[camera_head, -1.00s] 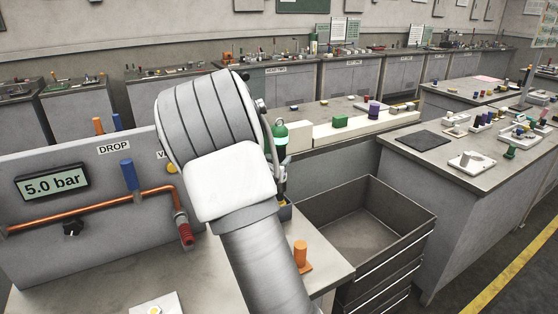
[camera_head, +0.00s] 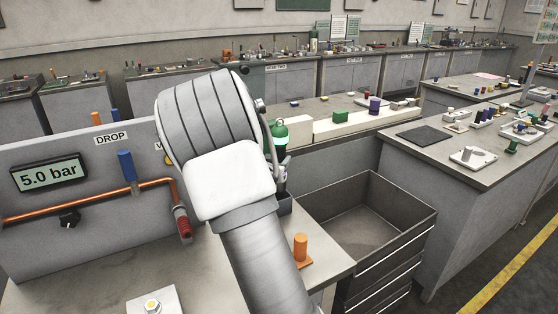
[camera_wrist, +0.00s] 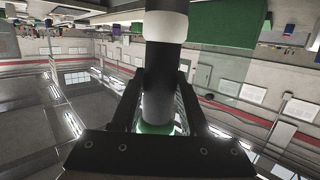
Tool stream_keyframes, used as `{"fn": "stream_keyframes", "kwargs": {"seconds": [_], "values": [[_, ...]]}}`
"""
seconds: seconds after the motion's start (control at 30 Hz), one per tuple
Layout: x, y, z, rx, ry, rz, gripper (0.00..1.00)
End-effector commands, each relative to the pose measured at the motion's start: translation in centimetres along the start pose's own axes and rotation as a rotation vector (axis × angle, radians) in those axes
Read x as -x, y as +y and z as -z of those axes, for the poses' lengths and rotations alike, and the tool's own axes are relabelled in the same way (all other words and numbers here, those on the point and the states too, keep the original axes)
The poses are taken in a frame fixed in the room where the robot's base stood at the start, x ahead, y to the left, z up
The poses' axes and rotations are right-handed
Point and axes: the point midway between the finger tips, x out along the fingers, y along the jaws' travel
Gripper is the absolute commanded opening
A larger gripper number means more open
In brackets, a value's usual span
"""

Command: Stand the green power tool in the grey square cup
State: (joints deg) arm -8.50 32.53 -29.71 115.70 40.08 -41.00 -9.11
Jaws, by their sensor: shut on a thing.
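The green power tool (camera_head: 280,131) is upright in the head view, with a green top and a white band. My arm hides much of it. In the wrist view, its dark shaft (camera_wrist: 158,85) runs between the two fingers of my gripper (camera_wrist: 158,100), which is shut on it. A white band shows above the shaft and green shows below it. The grey square cup (camera_head: 286,207) appears as a dark grey box beneath the tool, partly behind my arm. The tool's lower end is hidden, so I cannot tell whether it is inside the cup.
An orange peg (camera_head: 301,249) stands on the bench near the cup. An open grey bin (camera_head: 405,222) is to the right. A panel with a pressure display (camera_head: 49,172) and copper pipe stands at left. A bench (camera_head: 470,185) with small parts is at far right.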

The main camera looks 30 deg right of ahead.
Motion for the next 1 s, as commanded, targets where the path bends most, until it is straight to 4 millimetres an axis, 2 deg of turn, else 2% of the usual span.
{"fn": "stream_keyframes", "kwargs": {"seconds": [0.57, 0.6, 0.63, 1.0], "values": [[-0.08, 0.0, 0.02, -0.002, 0.006, 0.0, 0.0], [-0.06, 0.01, 0.1, -0.002, 0.006, 0.0, 0.51], [-0.06, 0.01, 0.09, -0.002, 0.005, 0.0, 0.54], [-0.04, 0.01, -0.1, 0.0, 0.001, 0.0, 0.54]]}}
